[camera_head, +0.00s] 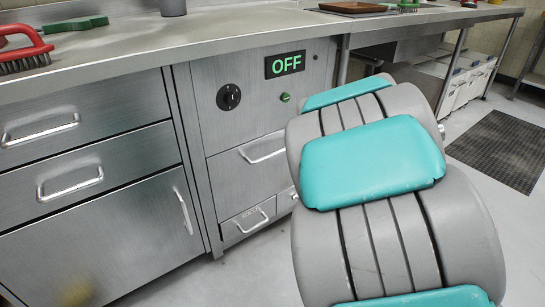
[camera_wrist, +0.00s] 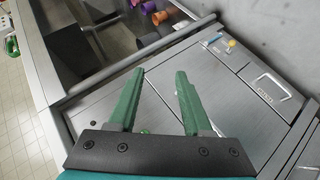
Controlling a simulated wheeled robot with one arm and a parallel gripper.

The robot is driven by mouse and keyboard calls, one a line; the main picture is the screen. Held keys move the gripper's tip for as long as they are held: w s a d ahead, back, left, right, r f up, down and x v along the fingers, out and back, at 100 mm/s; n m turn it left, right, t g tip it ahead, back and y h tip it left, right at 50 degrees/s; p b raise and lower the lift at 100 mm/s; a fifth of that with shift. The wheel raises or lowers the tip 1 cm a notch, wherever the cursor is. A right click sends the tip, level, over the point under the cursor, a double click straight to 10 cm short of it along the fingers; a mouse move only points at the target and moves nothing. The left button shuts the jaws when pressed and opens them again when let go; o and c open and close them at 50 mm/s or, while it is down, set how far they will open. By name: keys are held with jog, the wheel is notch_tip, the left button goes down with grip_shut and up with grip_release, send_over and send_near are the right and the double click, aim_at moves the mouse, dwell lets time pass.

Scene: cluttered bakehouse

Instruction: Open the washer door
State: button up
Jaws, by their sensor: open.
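The washer (camera_head: 222,68) is a steel front under the counter, with a lit green "OFF" display (camera_head: 285,64), a black knob (camera_head: 228,97) and a small green button (camera_head: 285,97). Its door (camera_head: 228,178) looks shut, flush with the front, with a bar handle (camera_head: 262,154) near its top. My arm covers the area right of the door. My gripper's green fingers (camera_wrist: 158,75) are spread apart in the wrist view, with nothing gripped between them. They are over steel panels. A bar handle (camera_wrist: 270,86) is to their right, apart from them; I cannot tell whether it is the washer's.
Steel drawers (camera_head: 70,135) and a cupboard (camera_head: 110,235) stand left of the washer. A small drawer (camera_head: 247,220) sits below its door. The counter (camera_head: 180,40) holds a red brush (camera_head: 25,50). A dark floor mat (camera_head: 505,148) lies at right; the floor in front shows clear.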

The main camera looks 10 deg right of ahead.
jog(key=w+a+f+n+t+y+b, duration=0.1)
jog(key=w+a+f+n+t+y, duration=0.25)
jog(key=w+n, duration=0.45)
jog(key=n+y+b, duration=0.2)
jog(key=n+y, duration=0.6)
send_near(275, 155)
jog(key=r+x, duration=0.1)
jog(key=x, duration=0.2)
jog(key=shift+m, duration=0.3)
jog(key=x, duration=0.5)
jog(key=f+x, duration=0.1)
jog(key=x, duration=0.2)
jog(key=shift+s+d, duration=0.1)
grip_shut()
